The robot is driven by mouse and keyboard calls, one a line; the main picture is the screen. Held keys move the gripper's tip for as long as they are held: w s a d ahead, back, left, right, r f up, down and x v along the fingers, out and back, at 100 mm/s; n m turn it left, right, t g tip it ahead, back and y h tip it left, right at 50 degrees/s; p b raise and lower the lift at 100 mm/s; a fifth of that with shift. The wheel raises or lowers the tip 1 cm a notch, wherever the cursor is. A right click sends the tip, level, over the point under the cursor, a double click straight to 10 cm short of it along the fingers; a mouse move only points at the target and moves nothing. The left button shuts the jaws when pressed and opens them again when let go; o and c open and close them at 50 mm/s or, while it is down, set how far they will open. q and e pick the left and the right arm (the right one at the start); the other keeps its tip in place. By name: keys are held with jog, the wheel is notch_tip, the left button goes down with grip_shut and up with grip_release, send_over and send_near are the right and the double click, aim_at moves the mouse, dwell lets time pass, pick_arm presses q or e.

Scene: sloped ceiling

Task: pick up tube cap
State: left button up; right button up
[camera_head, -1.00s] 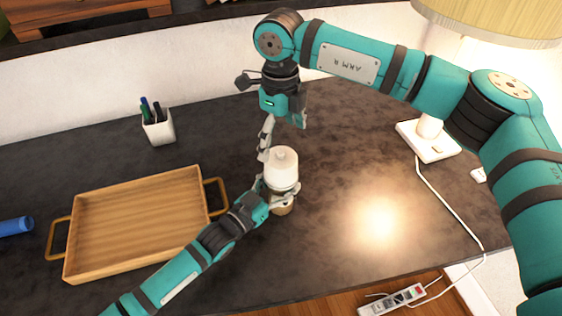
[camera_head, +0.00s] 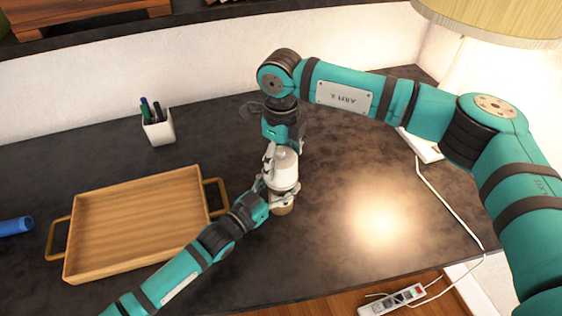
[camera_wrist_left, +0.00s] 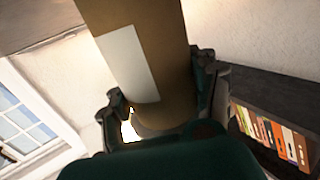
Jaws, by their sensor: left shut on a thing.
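The white tube cap (camera_head: 286,165) sits on top of an upright tan tube (camera_head: 283,209) near the middle of the desk. My left gripper (camera_head: 277,188) is shut on the tube below the cap. In the left wrist view the brown tube (camera_wrist_left: 168,50), with a pale label, stands between the fingers of my left gripper (camera_wrist_left: 160,90). My right gripper (camera_head: 283,150) points down right at the cap, with one finger against or close beside its left side. The other finger is partly hidden, so I cannot tell whether it grips the cap.
A wooden tray (camera_head: 75,240) with two handles lies at left. A white pen cup (camera_head: 158,130) stands behind it, and a blue cylinder (camera_head: 15,226) lies at the far left. A white cable (camera_head: 455,212) and power strip (camera_head: 393,300) are at right. The desk right of the tube is clear.

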jog(key=c, duration=0.5)
notch_tip(320, 180, up, 10)
dwell(0.4)
jog(key=shift+r, duration=0.15)
jog(key=shift+r, duration=2.85)
pick_arm(q)
jog(key=o, duration=1.3)
jog(key=shift+a, duration=0.1)
